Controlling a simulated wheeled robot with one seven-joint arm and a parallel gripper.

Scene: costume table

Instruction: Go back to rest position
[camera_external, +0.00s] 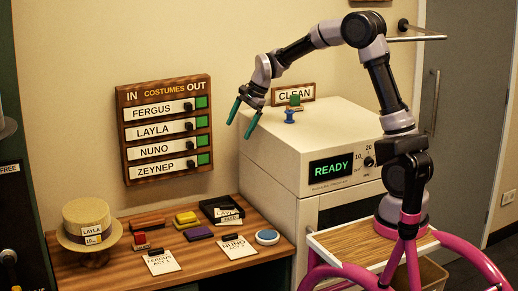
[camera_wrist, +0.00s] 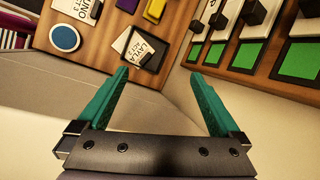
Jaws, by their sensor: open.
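My gripper (camera_external: 243,117) has two teal fingers and hangs in the air at the front left edge of the white READY machine (camera_external: 262,150). It is to the right of the costumes board and above the right part of the wooden table (camera_external: 105,265). In the wrist view my gripper (camera_wrist: 163,95) is open with nothing between its fingers. My arm arches over the machine from its mount on the right.
The costumes board (camera_external: 158,82) has name rows with green squares. The table holds a straw hat (camera_external: 88,222), labelled cards, small coloured items and a blue-topped disc (camera_external: 267,237). A CLEAN sign (camera_external: 294,94) and a small blue item (camera_external: 289,117) are on the machine.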

